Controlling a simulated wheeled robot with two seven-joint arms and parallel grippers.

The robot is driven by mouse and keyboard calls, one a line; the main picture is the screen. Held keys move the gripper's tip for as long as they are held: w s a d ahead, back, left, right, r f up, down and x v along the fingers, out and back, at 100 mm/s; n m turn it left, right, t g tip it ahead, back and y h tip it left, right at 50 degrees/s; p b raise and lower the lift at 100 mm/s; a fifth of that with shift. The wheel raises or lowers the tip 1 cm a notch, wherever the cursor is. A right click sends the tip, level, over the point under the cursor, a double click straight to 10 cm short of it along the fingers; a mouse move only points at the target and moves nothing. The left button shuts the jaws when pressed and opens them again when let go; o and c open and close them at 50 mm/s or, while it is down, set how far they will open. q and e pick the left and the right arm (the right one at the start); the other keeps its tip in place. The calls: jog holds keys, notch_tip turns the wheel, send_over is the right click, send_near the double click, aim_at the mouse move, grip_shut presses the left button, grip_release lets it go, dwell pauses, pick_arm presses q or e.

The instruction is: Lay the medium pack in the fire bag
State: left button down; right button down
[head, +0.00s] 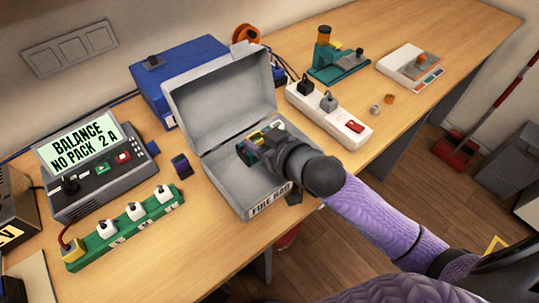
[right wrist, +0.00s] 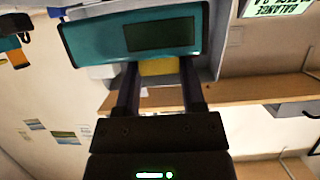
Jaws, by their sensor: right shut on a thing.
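The fire bag (head: 232,191) is a grey open box with a raised lid (head: 220,95) and a "FIRE BAG" label on its front. My right gripper (head: 265,145) reaches over the box from the right. It is shut on a teal pack with a yellow part, which I take for the medium pack (head: 244,153). In the right wrist view the pack (right wrist: 90,42) shows a dark panel, and its yellow part (right wrist: 160,67) sits between the fingers. The pack is over or within the box opening; I cannot tell whether it touches the floor. My left gripper is not in view.
The balance charger (head: 90,175) reads "BALANCE NO PACK 2 A". A green strip with white plugs (head: 125,230) lies in front. A white power strip (head: 328,115) stands right of the box.

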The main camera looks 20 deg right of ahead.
notch_tip(320, 180, down, 4)
jog(key=shift+f+b, duration=0.25)
jog(key=shift+b, duration=0.6)
jog(key=shift+f, duration=0.55)
jog(key=shift+c, duration=0.9)
grip_release()
